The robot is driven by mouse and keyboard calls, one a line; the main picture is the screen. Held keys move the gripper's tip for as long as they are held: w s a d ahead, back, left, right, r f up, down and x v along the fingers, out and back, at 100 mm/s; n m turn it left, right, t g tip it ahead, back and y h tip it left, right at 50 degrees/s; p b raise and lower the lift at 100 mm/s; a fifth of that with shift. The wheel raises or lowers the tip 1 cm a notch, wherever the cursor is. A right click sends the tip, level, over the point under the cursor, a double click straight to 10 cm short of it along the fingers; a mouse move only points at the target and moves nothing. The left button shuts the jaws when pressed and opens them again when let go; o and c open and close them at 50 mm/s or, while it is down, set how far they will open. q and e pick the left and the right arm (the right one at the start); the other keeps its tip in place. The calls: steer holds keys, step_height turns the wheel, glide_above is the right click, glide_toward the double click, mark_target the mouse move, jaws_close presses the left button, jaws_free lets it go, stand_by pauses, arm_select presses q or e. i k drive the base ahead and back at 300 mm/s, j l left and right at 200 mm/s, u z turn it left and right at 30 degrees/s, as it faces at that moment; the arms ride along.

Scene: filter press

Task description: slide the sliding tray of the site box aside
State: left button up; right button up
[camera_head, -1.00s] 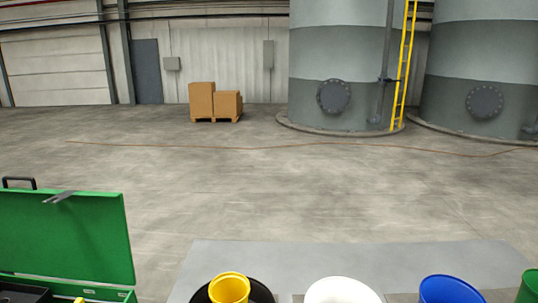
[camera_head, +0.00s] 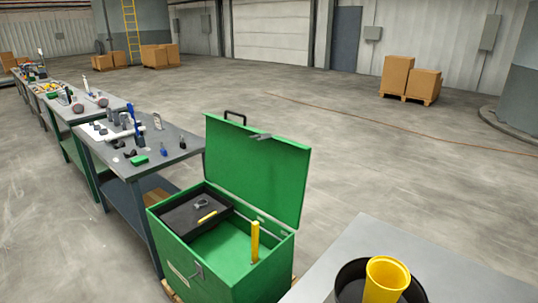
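The green site box (camera_head: 207,273) stands low in the middle of the head view with its lid (camera_head: 262,170) raised at the back. The dark sliding tray (camera_head: 178,219) sits in the upper left part of the box. A small yellow item and a small grey item lie in the tray. The right part of the box is uncovered and shows its green floor (camera_head: 223,242). A yellow upright object (camera_head: 255,243) stands there. Neither of my grippers is in view.
Workbenches with tools (camera_head: 165,140) stand in a row to the left of the box. A grey table (camera_head: 455,270) at the lower right carries a black container (camera_head: 351,271) with a yellow cup (camera_head: 386,277). Open concrete floor lies behind the box.

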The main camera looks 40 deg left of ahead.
mark_target(179, 215)
steer(key=u, duration=1.9)
steer(key=i+j, duration=0.15)
